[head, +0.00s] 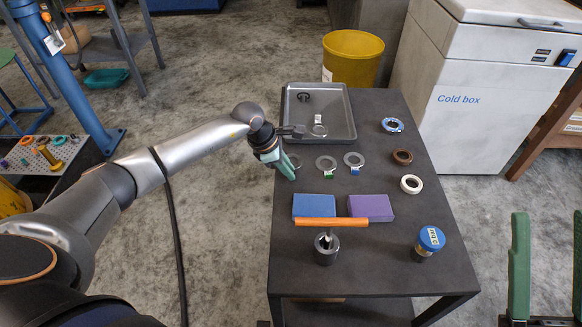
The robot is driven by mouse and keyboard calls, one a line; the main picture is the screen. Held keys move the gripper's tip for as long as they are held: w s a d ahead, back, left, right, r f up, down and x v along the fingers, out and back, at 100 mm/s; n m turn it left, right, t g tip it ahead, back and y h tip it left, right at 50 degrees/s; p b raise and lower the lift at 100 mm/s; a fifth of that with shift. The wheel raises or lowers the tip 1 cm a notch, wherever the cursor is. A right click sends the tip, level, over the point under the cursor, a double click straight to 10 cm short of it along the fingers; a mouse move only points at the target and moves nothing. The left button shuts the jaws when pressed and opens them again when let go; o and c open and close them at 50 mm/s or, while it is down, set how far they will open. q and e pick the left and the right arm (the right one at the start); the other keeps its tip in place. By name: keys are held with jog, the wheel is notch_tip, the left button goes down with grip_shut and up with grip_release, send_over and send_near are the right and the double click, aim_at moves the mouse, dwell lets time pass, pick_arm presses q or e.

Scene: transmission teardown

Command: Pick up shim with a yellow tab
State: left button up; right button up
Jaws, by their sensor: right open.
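On the dark table, a grey shim ring (295,158) is partly hidden behind my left gripper (289,174). Its tab is hidden, so I cannot tell its colour. The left gripper's green fingers overlap in this view, and I cannot tell whether they are open or touch the ring. To the right lie a shim with a green tab (326,163) and a shim with a blue tab (354,160). No yellow tab shows. My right gripper (547,215) is open and empty at the lower right, off the table's right side.
A grey tray (340,98) behind the shims holds a dark clip and a white-tabbed ring. Blue (313,206) and purple (371,207) blocks with an orange bar (331,222) sit in front. Rings line the right; a blue-capped jar (430,240) stands front right.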

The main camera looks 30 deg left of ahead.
pick_arm(q)
jog(key=shift+c, duration=0.4)
grip_shut()
dwell(0.9)
